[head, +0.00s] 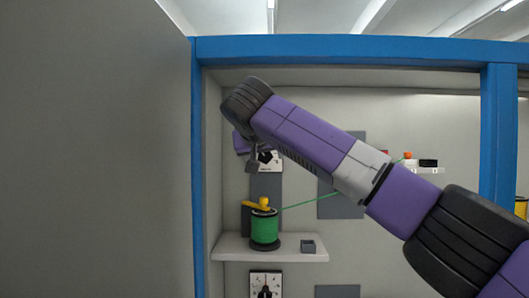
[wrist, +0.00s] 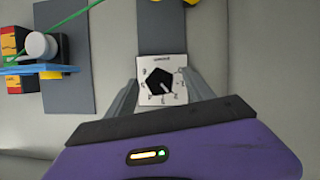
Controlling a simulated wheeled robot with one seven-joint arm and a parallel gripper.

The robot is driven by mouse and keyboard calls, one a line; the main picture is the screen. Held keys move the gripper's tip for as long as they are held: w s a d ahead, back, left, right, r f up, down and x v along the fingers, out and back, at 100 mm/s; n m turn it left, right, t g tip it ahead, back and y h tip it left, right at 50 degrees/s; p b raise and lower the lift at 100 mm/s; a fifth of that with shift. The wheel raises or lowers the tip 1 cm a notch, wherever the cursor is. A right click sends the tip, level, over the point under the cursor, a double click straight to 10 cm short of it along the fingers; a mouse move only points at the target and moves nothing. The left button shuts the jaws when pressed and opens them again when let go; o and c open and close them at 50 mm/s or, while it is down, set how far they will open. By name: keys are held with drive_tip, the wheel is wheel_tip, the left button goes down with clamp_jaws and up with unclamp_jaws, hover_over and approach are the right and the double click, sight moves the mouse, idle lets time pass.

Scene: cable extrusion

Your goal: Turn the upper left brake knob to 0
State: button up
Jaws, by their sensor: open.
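The upper left brake knob is a black knob (wrist: 160,80) on a white dial plate (wrist: 173,99) with marks around it. In the wrist view it lies between the two grey fingers of my gripper (wrist: 162,82), which are apart, one on each side of the plate. I cannot tell whether the fingers touch the knob. The pointing direction of the knob is hard to read. In the head view the plate (head: 270,167) shows partly behind my gripper (head: 252,161), above the green spool.
A second dial (head: 265,285) sits under the shelf. A green cable (head: 300,205) runs right from the spool. A blue frame (head: 198,150) edges the cell.

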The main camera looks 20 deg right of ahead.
drive_tip(key=shift+w+d+f, duration=0.25)
drive_tip(key=shift+w+f, duration=0.05)
drive_tip(key=shift+w, duration=0.3)
clamp_jaws()
drive_tip(key=shift+p, duration=0.35)
